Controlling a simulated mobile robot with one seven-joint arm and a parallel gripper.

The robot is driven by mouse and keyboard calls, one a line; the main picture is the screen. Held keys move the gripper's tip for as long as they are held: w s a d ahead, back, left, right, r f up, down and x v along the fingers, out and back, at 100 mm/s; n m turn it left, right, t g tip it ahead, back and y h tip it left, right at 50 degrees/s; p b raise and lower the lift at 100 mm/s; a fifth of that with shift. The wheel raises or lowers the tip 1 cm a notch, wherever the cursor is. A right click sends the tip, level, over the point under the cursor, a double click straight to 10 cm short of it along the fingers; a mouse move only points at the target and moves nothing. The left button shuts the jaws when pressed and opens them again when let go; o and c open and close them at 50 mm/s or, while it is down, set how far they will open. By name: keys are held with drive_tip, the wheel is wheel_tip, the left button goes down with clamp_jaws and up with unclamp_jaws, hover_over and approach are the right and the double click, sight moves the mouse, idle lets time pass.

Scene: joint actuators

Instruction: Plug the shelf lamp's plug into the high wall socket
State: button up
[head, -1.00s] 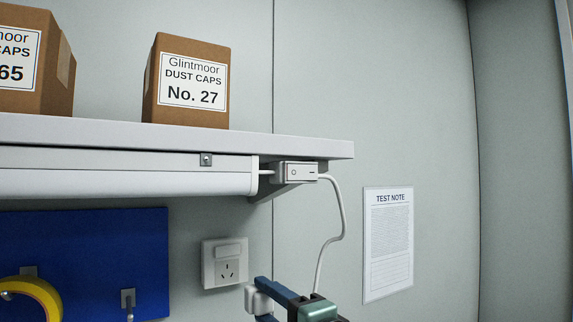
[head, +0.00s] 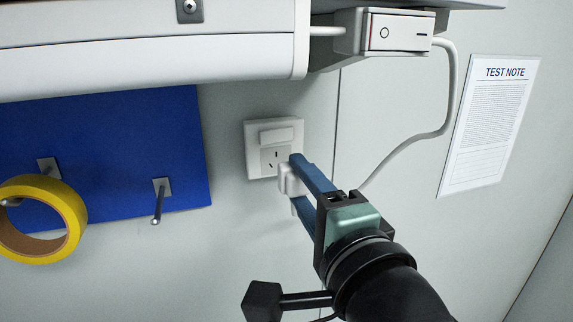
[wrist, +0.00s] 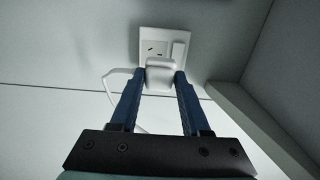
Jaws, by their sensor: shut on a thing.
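The white wall socket (head: 273,149) is on the grey wall under the shelf lamp (head: 150,50). It has a rocker switch above its slots. My gripper (head: 296,178) has blue fingers shut on the white plug (head: 288,180). The plug is at the lower right of the socket in the head view and covers part of its face. In the wrist view the plug (wrist: 160,74) sits between the fingertips, in front of the socket (wrist: 155,46), with some slots showing beside it. I cannot tell whether its pins touch the socket. The white cord (head: 449,95) runs from the lamp's switch box.
The lamp's switch box (head: 396,31) hangs under the shelf end, above my gripper. A blue pegboard (head: 110,140) with metal hooks and a yellow tape roll (head: 70,207) is at left. A test note (head: 490,125) is on the wall at right.

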drive_tip(key=shift+w+a+f, duration=0.2)
drive_tip(key=shift+w, duration=0.35)
drive_tip(key=x, duration=0.1)
drive_tip(key=b+x, duration=0.1)
drive_tip(key=x, duration=0.1)
drive_tip(key=shift+w+a+f, duration=0.2)
drive_tip(key=shift+a+f, duration=0.05)
drive_tip(key=shift+f, duration=0.05)
drive_tip(key=shift+w+a, duration=0.1)
drive_tip(key=shift+w, duration=0.5)
drive_tip(key=shift+w+f, duration=0.1)
drive_tip(key=shift+w, duration=0.05)
idle(0.7)
